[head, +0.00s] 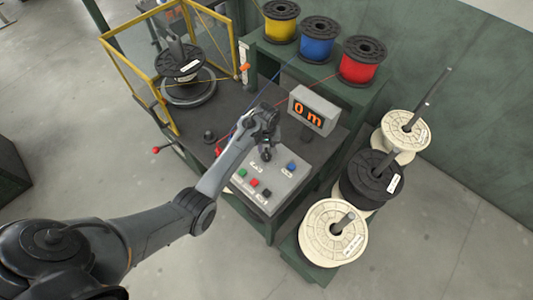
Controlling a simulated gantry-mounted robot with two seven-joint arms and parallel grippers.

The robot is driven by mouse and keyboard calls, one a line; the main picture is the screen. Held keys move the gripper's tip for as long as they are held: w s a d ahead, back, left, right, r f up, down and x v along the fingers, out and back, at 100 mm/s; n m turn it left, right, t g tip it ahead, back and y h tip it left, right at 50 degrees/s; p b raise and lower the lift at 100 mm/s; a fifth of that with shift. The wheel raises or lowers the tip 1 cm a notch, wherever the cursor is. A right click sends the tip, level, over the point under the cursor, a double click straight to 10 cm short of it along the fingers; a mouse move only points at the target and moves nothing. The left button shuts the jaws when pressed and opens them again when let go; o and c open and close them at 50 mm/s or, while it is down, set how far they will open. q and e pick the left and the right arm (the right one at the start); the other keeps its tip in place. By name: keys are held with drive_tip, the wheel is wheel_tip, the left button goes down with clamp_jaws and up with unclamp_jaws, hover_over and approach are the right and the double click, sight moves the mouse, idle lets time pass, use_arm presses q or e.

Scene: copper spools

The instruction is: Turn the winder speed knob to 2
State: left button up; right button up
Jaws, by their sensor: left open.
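The grey control panel (280,188) sits on the front right of the dark workbench. It carries a green button (243,172), a red button (254,183), a small dark control (266,194) and a blue control (291,167). Their printed labels are too small to read, so I cannot tell which is the speed knob or where it points. My left gripper (266,155) is open and points down over the panel's back part, left of the blue control. It hides the panel surface beneath it. I cannot tell whether it touches anything. My right gripper is out of view.
A display (309,114) reading "0 m" stands behind the panel. A yellow-framed cage (153,60) with a spool stands at the left. Yellow, blue and red wire spools (359,64) line the back shelf. Large cream and black spools stand at the right.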

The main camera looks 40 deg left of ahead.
sight(266, 154)
use_arm(q)
drive_tip(key=shift+f+b, duration=0.3)
drive_tip(key=shift+f, duration=1.95)
drive_tip(key=shift+c, duration=0.3)
clamp_jaws()
